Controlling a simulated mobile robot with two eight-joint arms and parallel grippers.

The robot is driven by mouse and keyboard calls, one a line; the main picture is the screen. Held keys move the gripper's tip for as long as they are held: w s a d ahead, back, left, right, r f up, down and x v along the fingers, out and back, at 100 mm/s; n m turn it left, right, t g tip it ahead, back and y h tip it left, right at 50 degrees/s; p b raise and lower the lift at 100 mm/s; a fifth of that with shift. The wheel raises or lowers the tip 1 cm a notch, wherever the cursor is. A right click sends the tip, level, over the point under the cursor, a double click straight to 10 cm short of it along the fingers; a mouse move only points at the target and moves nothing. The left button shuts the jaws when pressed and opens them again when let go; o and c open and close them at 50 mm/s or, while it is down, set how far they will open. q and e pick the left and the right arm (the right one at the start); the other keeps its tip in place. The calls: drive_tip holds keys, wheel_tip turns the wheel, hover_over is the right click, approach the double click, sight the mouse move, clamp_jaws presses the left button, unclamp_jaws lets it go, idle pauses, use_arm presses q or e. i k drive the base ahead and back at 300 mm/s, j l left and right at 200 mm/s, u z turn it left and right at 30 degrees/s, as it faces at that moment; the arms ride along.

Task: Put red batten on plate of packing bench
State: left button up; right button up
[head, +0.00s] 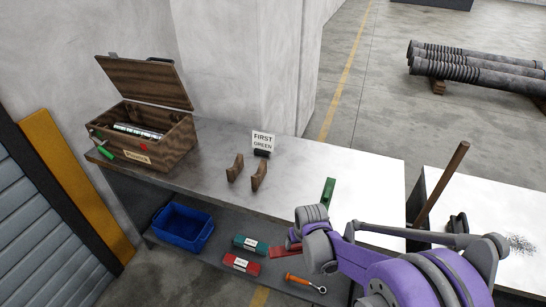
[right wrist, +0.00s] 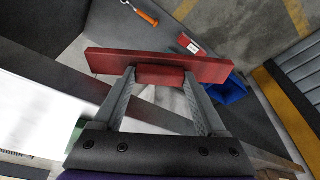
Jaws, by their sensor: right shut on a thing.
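My right gripper (right wrist: 160,82) is shut on the red batten (right wrist: 108,62), which spans crosswise between its fingers in the right wrist view. In the head view only a short piece of the red batten (head: 279,250) shows, in front of the bench's near edge; my right wrist hides the rest. The packing bench (head: 205,180) has a bare grey top, brighter toward the right; I cannot make out a separate plate. A green batten (head: 328,192) lies on the bright right part. My left gripper is not in view.
A sign reading "FIRST GREEN" (head: 263,141) and two brown wooden brackets (head: 258,177) stand on the bench. An open wooden box (head: 165,145) is at its left end. The lower shelf holds a blue bin (head: 183,228), a red box (head: 241,264) and an orange-handled tool (head: 303,282).

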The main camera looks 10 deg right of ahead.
sight(363, 207)
drive_tip(key=j+z, duration=0.15)
drive_tip(key=z, duration=1)
drive_tip(key=j, duration=0.45)
drive_tip(key=k+j, duration=0.15)
drive_tip(key=j, duration=0.3)
